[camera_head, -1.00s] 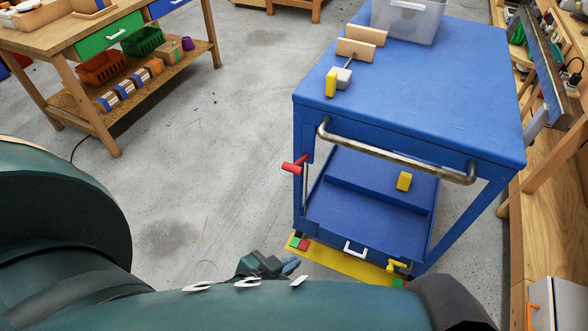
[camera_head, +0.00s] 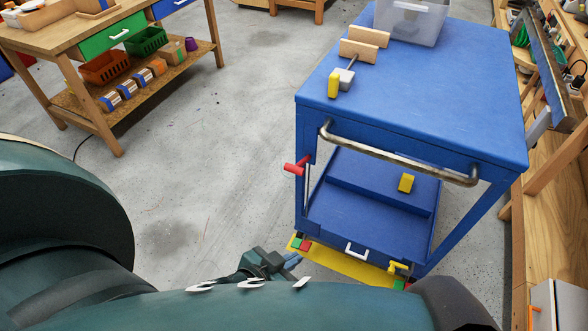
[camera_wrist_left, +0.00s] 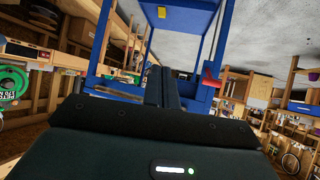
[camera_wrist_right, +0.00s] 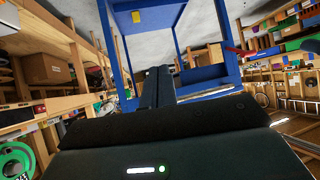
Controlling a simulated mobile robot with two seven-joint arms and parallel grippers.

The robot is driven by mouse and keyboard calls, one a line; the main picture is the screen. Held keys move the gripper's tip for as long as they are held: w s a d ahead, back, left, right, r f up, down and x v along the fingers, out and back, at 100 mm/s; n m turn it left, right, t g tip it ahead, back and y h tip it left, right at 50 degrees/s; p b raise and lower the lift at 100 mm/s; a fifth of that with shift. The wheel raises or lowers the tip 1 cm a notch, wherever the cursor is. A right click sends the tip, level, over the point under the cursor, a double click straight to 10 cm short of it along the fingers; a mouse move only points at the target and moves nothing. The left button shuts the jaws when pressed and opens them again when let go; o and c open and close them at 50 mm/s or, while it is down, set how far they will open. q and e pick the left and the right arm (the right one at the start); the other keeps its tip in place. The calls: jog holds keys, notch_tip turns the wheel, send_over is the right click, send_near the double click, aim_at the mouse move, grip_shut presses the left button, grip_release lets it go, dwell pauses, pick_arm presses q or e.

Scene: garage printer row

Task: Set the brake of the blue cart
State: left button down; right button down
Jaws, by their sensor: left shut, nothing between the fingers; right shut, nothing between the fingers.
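The blue cart (camera_head: 440,95) stands right of centre with a grey metal push handle (camera_head: 400,158). A red lever (camera_head: 297,166) sticks out from its left post. It also shows in the left wrist view (camera_wrist_left: 210,79) and the right wrist view (camera_wrist_right: 240,52). A yellow pedal-like part (camera_head: 398,267) sits low at the front, by a yellow strip (camera_head: 345,265) with red and green patches. My left gripper (camera_head: 290,262) is low by the cart's lower left corner; contact cannot be told. Its shut, empty fingers show in the left wrist view (camera_wrist_left: 161,86). My right gripper (camera_wrist_right: 158,86) is shut and empty, facing the cart.
On the cart top are a clear bin (camera_head: 410,20), a mallet (camera_head: 345,75) and wooden blocks (camera_head: 358,51). A yellow block (camera_head: 406,183) lies on the lower shelf. A workbench (camera_head: 60,40) stands left; wooden shelving (camera_head: 545,200) is close on the right. Floor between is clear.

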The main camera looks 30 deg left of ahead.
pick_arm(q)
jog(key=w+a+r+n+y+p, duration=0.1)
jog(key=w+a+r, duration=0.25)
jog(key=w, duration=0.25)
jog(key=w+a+r+n+t+y, duration=0.1)
jog(key=w+a+r, duration=0.1)
jog(key=w+a, duration=0.3)
jog(key=w+a+r+n+y+p, duration=0.1)
jog(key=w+a+r, duration=0.2)
jog(key=w, duration=0.4)
send_over(292, 165)
jog(key=f, duration=0.3)
jog(key=f+b, duration=0.1)
jog(key=shift+s+d+f, duration=0.2)
jog(key=shift+d+f, duration=0.2)
jog(key=f, duration=0.1)
jog(key=s+f, duration=0.1)
jog(key=shift+f, duration=0.35)
jog(key=shift+s+f, duration=0.2)
jog(key=shift+f, duration=0.4)
pick_arm(e)
jog(key=shift+d+r, duration=0.2)
jog(key=shift+d, duration=0.05)
jog(key=shift+f, duration=0.1)
